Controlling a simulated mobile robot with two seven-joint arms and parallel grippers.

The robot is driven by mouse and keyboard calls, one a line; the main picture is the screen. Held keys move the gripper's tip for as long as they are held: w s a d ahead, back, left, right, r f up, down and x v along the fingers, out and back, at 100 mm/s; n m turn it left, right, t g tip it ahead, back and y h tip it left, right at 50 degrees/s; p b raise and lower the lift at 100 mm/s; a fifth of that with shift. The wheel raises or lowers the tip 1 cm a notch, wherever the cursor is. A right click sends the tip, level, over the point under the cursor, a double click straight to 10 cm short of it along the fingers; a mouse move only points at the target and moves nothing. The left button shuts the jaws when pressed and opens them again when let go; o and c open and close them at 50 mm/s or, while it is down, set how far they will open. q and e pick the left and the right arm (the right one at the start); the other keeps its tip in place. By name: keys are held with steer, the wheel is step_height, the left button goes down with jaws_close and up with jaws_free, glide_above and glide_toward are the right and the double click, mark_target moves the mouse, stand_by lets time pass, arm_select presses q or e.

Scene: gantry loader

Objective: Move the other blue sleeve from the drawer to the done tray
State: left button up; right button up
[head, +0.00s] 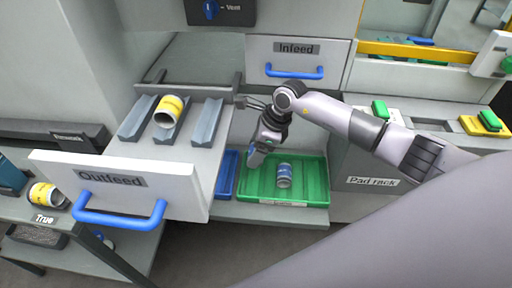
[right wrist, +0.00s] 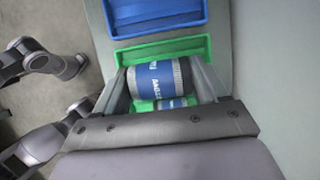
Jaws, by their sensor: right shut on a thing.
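My right gripper (head: 258,158) is over the left part of a green tray (head: 315,192); I cannot read the tray's label. In the right wrist view, the gripper (right wrist: 160,85) is shut on a blue sleeve (right wrist: 152,80) with grey ends. The held sleeve is mostly hidden in the head view. A second blue sleeve (head: 285,175) stands in the green tray, right of the gripper; it also shows partly behind the held one in the right wrist view (right wrist: 172,103). The Outfeed drawer (head: 122,180) is open. My left gripper is not in view.
A yellow-banded sleeve (head: 170,111) lies in the drawer's middle channel; the side channels are empty. A blue tray (head: 228,173) sits left of the green one. Another yellow-banded sleeve (head: 46,195) lies at far left by a "True" label. The Infeed drawer (head: 297,62) is shut.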

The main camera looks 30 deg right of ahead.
steer(key=shift+f+b, duration=1.05)
steer(key=shift+f, duration=0.45)
steer(key=shift+f+b, duration=0.5)
steer(key=shift+f, duration=0.15)
steer(key=shift+f+b, duration=0.55)
steer(key=shift+f, duration=0.15)
step_height(320, 180, down, 2)
steer(key=shift+b, duration=0.85)
steer(key=shift+f+b, duration=0.3)
steer(key=shift+f, duration=0.05)
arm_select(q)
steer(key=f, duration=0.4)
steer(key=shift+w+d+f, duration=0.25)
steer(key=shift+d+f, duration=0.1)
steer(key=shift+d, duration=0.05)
arm_select(e)
steer(key=o, duration=1.3)
steer(key=shift+c, duration=0.2)
